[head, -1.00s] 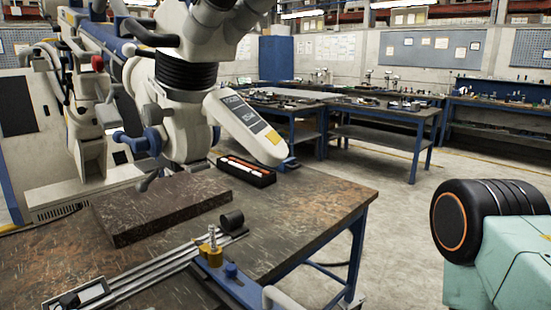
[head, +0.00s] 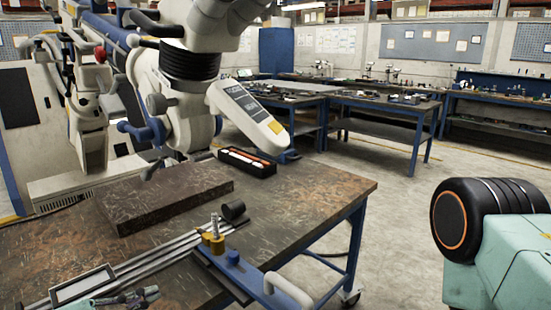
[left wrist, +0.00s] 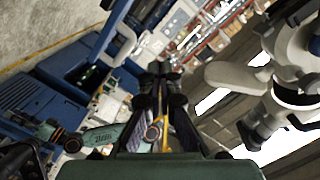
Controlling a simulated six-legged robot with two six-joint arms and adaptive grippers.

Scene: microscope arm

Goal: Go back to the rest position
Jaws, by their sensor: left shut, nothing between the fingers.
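My left gripper (head: 140,298) shows at the bottom left of the head view, small and partly cut off by the lower edge, close to the framed plate on the rail. In the left wrist view its dark fingers (left wrist: 160,70) come together at the tips, shut and empty. The large white microscope (head: 190,70) stands behind the workbench (head: 310,195) in the head view. Its white body and dark-ringed parts (left wrist: 290,80) also show at the right of the left wrist view, apart from the fingers. My right gripper is not in view.
A dark slab (head: 165,195) and a black box with white and orange pieces (head: 247,161) lie on the workbench. A metal rail (head: 150,265) with a framed plate (head: 82,286) runs along the front. Open floor (head: 400,220) lies to the right. Blue-framed tables (head: 380,110) stand behind.

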